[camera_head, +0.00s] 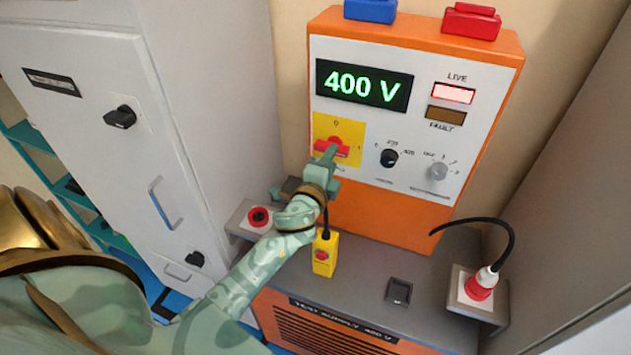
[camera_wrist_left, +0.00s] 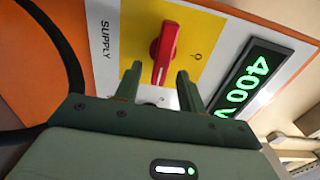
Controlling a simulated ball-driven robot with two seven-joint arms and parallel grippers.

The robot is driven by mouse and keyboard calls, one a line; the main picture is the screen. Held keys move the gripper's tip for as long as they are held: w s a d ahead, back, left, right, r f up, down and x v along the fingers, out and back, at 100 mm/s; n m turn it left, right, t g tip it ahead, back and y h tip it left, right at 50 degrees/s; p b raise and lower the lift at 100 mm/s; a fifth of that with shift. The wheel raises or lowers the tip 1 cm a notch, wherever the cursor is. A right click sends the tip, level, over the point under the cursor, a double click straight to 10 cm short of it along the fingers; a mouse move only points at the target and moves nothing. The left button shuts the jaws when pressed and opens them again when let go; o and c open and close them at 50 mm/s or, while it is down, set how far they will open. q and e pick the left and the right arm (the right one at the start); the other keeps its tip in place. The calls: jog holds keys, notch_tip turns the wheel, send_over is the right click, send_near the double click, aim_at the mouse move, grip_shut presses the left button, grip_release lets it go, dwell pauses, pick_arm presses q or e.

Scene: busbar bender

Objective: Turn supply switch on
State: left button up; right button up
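The red supply switch (camera_head: 331,147) sits on a yellow plate (camera_head: 350,129) on the orange test supply's white panel. Its handle lies roughly level in the head view. In the left wrist view the red handle (camera_wrist_left: 164,50) stands between and just beyond my fingertips, by the word SUPPLY. My left gripper (camera_head: 329,158) is at the switch from below and hides part of it. Its two fingers (camera_wrist_left: 160,74) are apart, one on each side of the handle, with visible gaps. The display (camera_head: 364,85) reads 400 V and the LIVE lamp (camera_head: 453,93) is lit. My right gripper is out of view.
A black knob (camera_head: 389,158) and a grey knob (camera_head: 438,171) sit right of the switch. A yellow box with a red button (camera_head: 325,254) stands below my wrist. A red plug (camera_head: 481,284) with a black cable is at right. A grey cabinet (camera_head: 205,90) stands close at left.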

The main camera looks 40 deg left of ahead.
pick_arm(q)
jog(key=b+v, duration=0.1)
jog(key=v, duration=1.2)
jog(key=shift+s+b, duration=0.25)
jog(key=shift+b, duration=0.05)
